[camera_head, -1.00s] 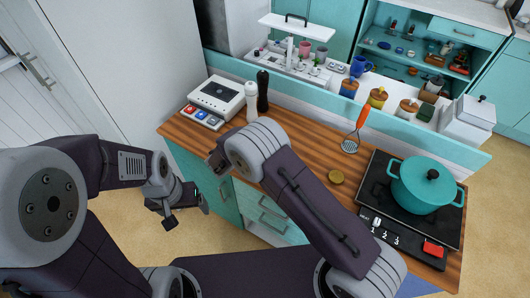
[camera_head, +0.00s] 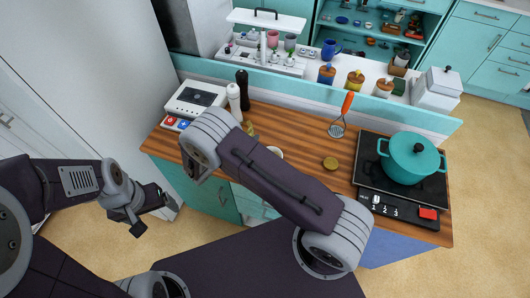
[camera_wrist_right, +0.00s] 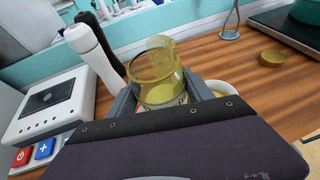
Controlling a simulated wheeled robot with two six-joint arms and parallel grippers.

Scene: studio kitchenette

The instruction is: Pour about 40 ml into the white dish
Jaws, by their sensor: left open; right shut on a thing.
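My right gripper (camera_wrist_right: 162,98) is shut on a clear yellow-tinted glass vessel (camera_wrist_right: 160,72) with yellowish liquid low inside it. A little of the vessel (camera_head: 250,129) shows past my right arm in the head view, where the gripper itself is hidden. The white dish (camera_wrist_right: 222,86) is just right of the gripper in the wrist view, partly covered by a finger. Its rim (camera_head: 277,151) also shows beside my arm in the head view. I cannot tell what the dish holds. My left gripper (camera_head: 152,211) is open and empty, off the counter's front left.
White and black mills (camera_head: 234,98) and a white device (camera_head: 196,97) stand at the counter's left. A small brown round item (camera_head: 331,163), an orange-handled masher (camera_head: 341,119) and a teal pot (camera_head: 410,159) on a black hob (camera_head: 373,162) are to the right.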

